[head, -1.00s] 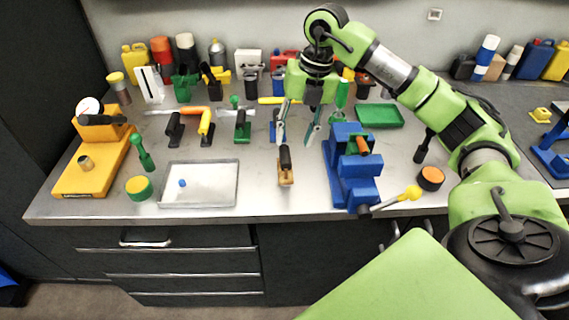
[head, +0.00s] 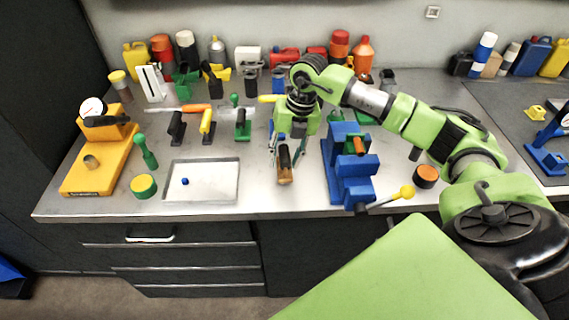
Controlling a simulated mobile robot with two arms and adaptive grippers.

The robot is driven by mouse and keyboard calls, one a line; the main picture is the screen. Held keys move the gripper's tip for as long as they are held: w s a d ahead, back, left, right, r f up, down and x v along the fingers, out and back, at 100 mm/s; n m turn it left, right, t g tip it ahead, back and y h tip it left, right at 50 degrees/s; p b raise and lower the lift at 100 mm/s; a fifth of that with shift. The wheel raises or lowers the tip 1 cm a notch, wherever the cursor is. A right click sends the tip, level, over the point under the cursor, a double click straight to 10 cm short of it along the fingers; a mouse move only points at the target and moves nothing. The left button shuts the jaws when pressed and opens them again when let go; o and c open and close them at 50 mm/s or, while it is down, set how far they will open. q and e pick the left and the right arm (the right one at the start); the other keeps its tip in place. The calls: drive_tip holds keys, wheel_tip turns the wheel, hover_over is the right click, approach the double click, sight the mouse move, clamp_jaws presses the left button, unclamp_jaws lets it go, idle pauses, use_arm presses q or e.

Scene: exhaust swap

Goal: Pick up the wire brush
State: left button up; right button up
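The likely wire brush (head: 285,177), with a black handle and a brown wooden lower part, stands on the workbench left of the blue vise. My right gripper (head: 286,153) points down over it from behind. Its fingers are apart, one on each side of the black handle, with a visible gap; I cannot tell whether they touch it. Bristles are not discernible at this size. My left gripper is not in view.
The blue vise (head: 346,172) with a yellow-knobbed lever is close on the right. A shallow metal tray (head: 201,196) lies to the left. Several tools, bottles and cans fill the back of the bench (head: 120,205). The front strip is mostly clear.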

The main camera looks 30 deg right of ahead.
clamp_jaws()
drive_tip(key=shift+w+r+b, duration=0.1)
drive_tip(key=shift+r+b, duration=0.4)
drive_tip(key=shift+b, duration=0.1)
drive_tip(key=s+r+b, duration=0.1)
drive_tip(key=r, duration=0.1)
drive_tip(key=s+a+r+b, duration=0.1)
drive_tip(key=r, duration=0.1)
drive_tip(key=s+r+b, duration=0.1)
drive_tip(key=s+r, duration=0.1)
drive_tip(key=r, duration=0.1)
drive_tip(key=shift+a, duration=0.35)
drive_tip(key=s+a+r+b, duration=0.3)
drive_tip(key=s+r, duration=0.2)
drive_tip(key=s, duration=0.4)
drive_tip(key=shift+a, duration=0.35)
drive_tip(key=shift+s, duration=0.1)
